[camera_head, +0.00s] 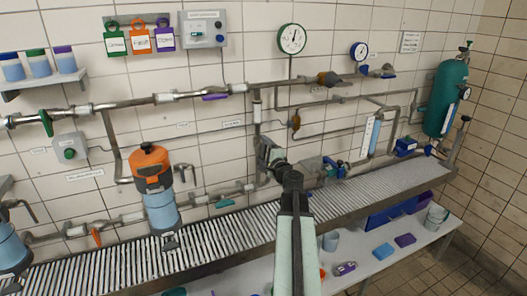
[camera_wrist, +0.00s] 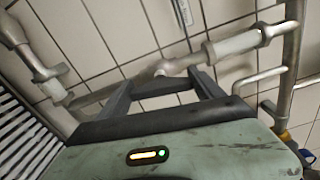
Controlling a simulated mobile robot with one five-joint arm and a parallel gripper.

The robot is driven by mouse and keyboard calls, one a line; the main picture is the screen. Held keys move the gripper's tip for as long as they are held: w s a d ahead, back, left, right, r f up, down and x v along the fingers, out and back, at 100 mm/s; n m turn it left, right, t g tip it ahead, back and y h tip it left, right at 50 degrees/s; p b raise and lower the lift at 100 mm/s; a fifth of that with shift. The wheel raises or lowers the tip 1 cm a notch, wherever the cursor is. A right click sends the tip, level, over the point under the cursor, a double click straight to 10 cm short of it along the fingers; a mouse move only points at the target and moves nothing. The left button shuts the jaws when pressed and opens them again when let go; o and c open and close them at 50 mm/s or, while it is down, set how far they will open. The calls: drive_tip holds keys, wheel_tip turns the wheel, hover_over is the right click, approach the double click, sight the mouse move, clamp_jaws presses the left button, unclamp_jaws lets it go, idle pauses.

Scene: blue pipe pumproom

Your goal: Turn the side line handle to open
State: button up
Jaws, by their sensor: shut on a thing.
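My gripper (camera_head: 268,148) reaches to the vertical side pipe (camera_head: 257,112) in the middle of the wall, below the large round gauge. In the wrist view my gripper (camera_wrist: 157,82) has its two dark fingers on either side of a small metal valve part (camera_wrist: 168,68) on the pipe. The fingers stand apart, shut on the handle there. The handle itself is mostly hidden by the fingers in both views, so its exact angle cannot be told. A pale pipe sleeve (camera_wrist: 235,46) lies to the right of the fingers.
A slatted shelf (camera_head: 240,218) runs along the wall below the pipes. An orange-topped blue filter (camera_head: 158,190) stands to the left. A blue valve (camera_head: 334,167) sits close to the right of my gripper. A large gauge (camera_head: 291,39) is above. A teal cylinder (camera_head: 445,98) stands far right.

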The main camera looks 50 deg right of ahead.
drive_tip(key=shift+f+n, duration=0.1)
drive_tip(key=shift+n, duration=0.8)
drive_tip(key=o, duration=1.4)
drive_tip(key=shift+c, duration=0.2)
